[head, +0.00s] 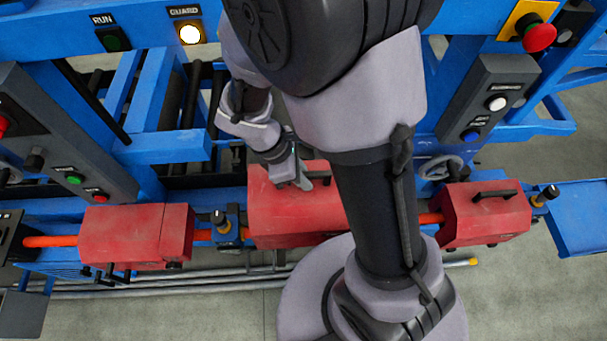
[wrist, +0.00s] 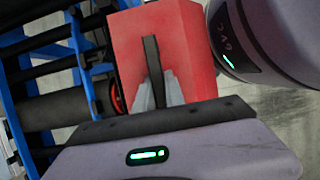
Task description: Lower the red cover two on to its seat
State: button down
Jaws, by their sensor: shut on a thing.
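The middle red cover (head: 285,215), which I take to be cover two, is at the orange shaft line between two other red covers. My gripper (head: 304,180) is at its top, shut on its dark handle. In the wrist view the two grey fingers (wrist: 158,92) close around the black handle (wrist: 152,62) on the red cover (wrist: 185,45). My arm hides the right part of the cover in the head view. The seat under it is hidden, and I cannot tell whether the cover touches it or hangs slightly above.
A left red cover (head: 120,235) and a right red cover (head: 485,215) sit along the line. Black posts with yellow collars (head: 220,219) stand beside the covers. Blue frames with button panels (head: 490,100) rise behind. A lit GUARD lamp (head: 190,34) is at upper left.

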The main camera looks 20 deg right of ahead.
aim_at(275, 188)
notch_tip(275, 188, down, 19)
jog(key=b, duration=1.6)
dwell(0.3)
jog(key=shift+f+b, duration=0.3)
dwell(0.7)
jog(key=c, duration=1.3)
grip_release()
jog(key=shift+s, duration=0.15)
jog(key=p+v, duration=0.7)
jog(key=v, duration=1)
jog(key=shift+r, duration=0.3)
jog(key=shift+r+p, duration=0.1)
jog(key=shift+p, duration=0.2)
notch_tip(275, 188, up, 8)
jog(key=p, duration=0.8)
